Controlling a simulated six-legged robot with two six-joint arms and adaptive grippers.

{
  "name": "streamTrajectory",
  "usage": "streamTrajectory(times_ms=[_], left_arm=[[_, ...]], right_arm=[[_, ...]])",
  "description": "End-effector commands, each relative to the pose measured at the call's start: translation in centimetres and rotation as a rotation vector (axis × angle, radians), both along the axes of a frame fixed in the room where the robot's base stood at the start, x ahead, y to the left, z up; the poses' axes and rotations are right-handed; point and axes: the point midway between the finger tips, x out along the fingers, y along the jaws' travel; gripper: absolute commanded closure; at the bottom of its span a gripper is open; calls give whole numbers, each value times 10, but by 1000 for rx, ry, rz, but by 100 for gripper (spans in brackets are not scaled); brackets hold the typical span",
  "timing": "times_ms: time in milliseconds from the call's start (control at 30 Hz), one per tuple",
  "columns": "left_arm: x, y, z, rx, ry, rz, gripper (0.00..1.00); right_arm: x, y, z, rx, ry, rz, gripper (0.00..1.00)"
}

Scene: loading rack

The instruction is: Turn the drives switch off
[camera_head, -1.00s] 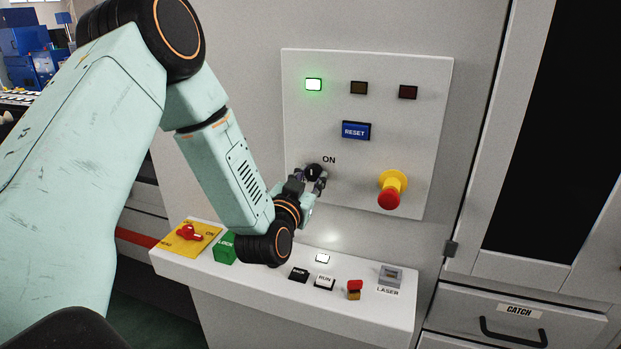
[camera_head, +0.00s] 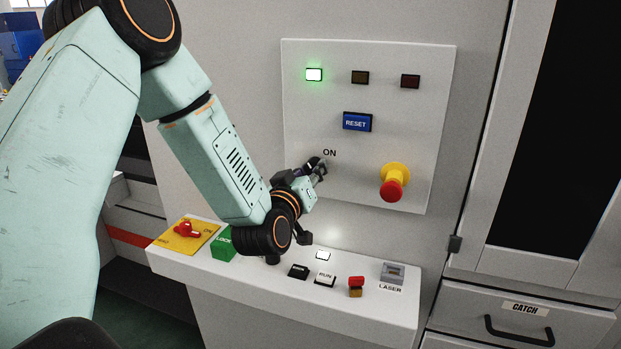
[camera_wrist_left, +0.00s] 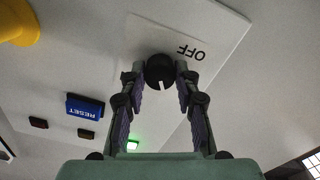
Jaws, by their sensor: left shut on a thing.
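The drives switch is a round black knob (camera_wrist_left: 160,72) on the upright grey panel (camera_head: 300,110). In the left wrist view it shows a white mark on its lower part, and an upside-down OFF label is beside it. In the head view an ON label is just above the knob, which is largely hidden by my gripper. My left gripper (camera_head: 318,168) reaches the panel from the lower left. In the left wrist view its two fingers (camera_wrist_left: 160,78) are shut on the knob, one on each side. My right gripper is in neither view.
A red emergency button (camera_head: 392,190) on a yellow collar juts out right of the knob. A blue RESET button (camera_head: 357,122) and a lit green lamp (camera_head: 314,75) are above. A sloped white console (camera_head: 390,310) with a red-handled switch (camera_head: 187,229) and several buttons lies below.

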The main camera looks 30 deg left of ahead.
Motion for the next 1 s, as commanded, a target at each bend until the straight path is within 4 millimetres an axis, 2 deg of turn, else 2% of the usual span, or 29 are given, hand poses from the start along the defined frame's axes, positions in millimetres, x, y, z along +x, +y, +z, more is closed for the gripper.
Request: streamTrajectory(times_ms=[600,1000], left_arm=[[1,1,1,-565,-146,2,100],[0,2,1,-854,-214,3,100]], right_arm=[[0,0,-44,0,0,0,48],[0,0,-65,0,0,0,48]])
